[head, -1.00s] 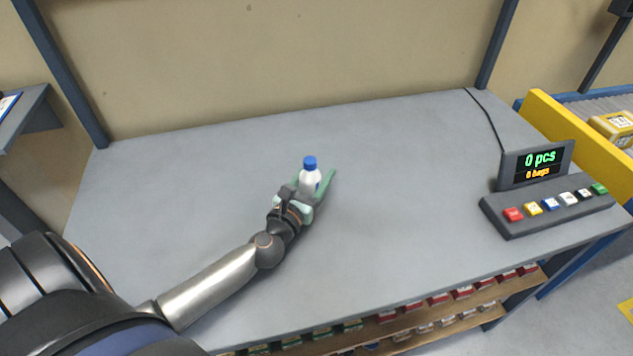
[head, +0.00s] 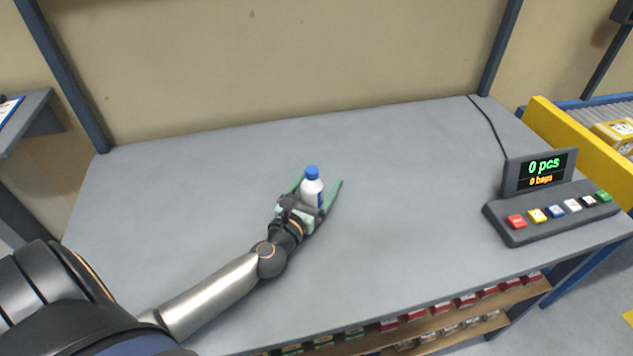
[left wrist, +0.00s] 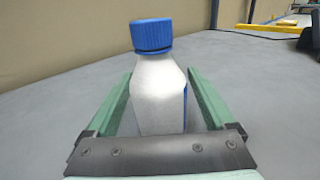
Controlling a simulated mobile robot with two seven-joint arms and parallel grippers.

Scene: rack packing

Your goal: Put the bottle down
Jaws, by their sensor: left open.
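The bottle (head: 312,189) is white with a blue cap and a blue patch on its side. It stands upright on the grey table (head: 400,210), near the middle. My left gripper (head: 320,184) is open around it, one green finger on each side. In the left wrist view the bottle (left wrist: 158,95) stands between the open fingers (left wrist: 160,90), with a gap on the right side; its base is hidden behind the gripper's dark palm bar. My right gripper is not in view.
A counter display (head: 540,170) with a row of coloured buttons (head: 560,208) stands at the table's right. A conveyor with a yellow side (head: 570,140) is beyond it. A shelf with small boxes (head: 440,320) runs below the front edge. The tabletop around the bottle is clear.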

